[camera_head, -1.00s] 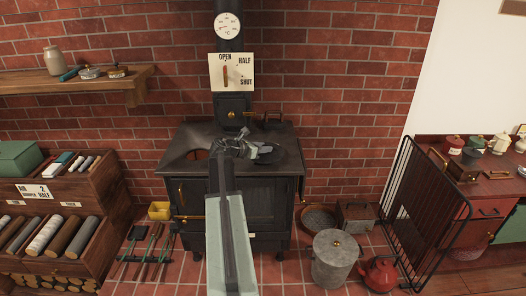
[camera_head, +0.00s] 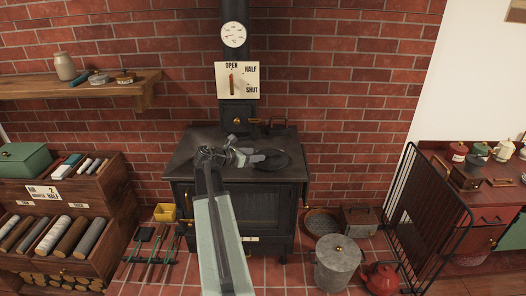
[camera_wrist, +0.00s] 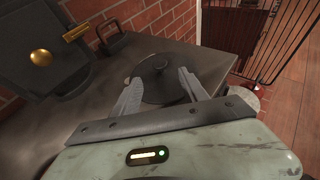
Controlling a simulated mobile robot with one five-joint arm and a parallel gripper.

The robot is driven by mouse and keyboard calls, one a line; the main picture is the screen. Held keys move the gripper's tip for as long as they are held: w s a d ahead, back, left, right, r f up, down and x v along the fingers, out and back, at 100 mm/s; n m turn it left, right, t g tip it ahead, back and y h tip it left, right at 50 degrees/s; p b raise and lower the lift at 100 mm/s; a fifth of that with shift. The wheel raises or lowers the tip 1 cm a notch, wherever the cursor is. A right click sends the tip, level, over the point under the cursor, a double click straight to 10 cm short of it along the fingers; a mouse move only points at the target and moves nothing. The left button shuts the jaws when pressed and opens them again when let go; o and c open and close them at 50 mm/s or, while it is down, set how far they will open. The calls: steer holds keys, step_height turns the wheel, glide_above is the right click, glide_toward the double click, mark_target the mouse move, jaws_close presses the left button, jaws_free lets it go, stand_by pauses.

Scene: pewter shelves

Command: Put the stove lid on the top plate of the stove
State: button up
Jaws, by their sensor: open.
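The stove lid (camera_head: 280,160) is a dark round disc lying on the right part of the black stove's top (camera_head: 183,158). In the wrist view the lid (camera_wrist: 161,92) shows a raised knob in its middle. My gripper (camera_head: 261,157) is open just to the left of the lid's middle in the head view. In the wrist view its two grey fingers (camera_wrist: 158,77) reach over the disc on either side of the knob, apart from it. I cannot tell how high they are above the lid. My arm hides part of the stove top's left side.
The flue pipe and damper plate (camera_head: 237,80) rise at the back of the stove. A black fire guard (camera_head: 432,215) stands to the right. A grey lidded bin (camera_head: 338,262) and red kettle (camera_head: 381,278) stand on the floor. A wooden rack (camera_head: 60,215) stands left.

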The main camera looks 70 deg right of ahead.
steer(key=v, duration=0.2)
steer(key=shift+w+a+r, duration=0.1)
steer(key=shift+a+r, duration=0.1)
steer(key=shift+a, duration=0.15)
steer(key=w+a+f+m+t+y, duration=0.2)
steer(key=w+a+f+m, duration=0.15)
steer(key=w+a, duration=0.55)
steer(key=w+a+f+m+t+y, duration=0.2)
steer(key=w+a+f, duration=0.25)
steer(key=a, duration=0.85)
steer(key=w+a+f+m+t+y, duration=0.1)
steer(key=w+a+f+m+y, duration=0.15)
steer(key=w+a, duration=0.75)
steer(key=a+f+m+y, duration=0.2)
steer(key=a+y, duration=0.1)
steer(key=a, duration=1.5)
steer(key=s+a+f+m+y, duration=0.1)
steer(key=a+f+m+y, duration=0.1)
steer(key=a, duration=1.6)
steer(key=shift+s+a+f+m+t+y, duration=0.2)
steer(key=shift+s+m+t+y, duration=0.1)
steer(key=shift+m+y, duration=0.25)
steer(key=shift+w, duration=0.1)
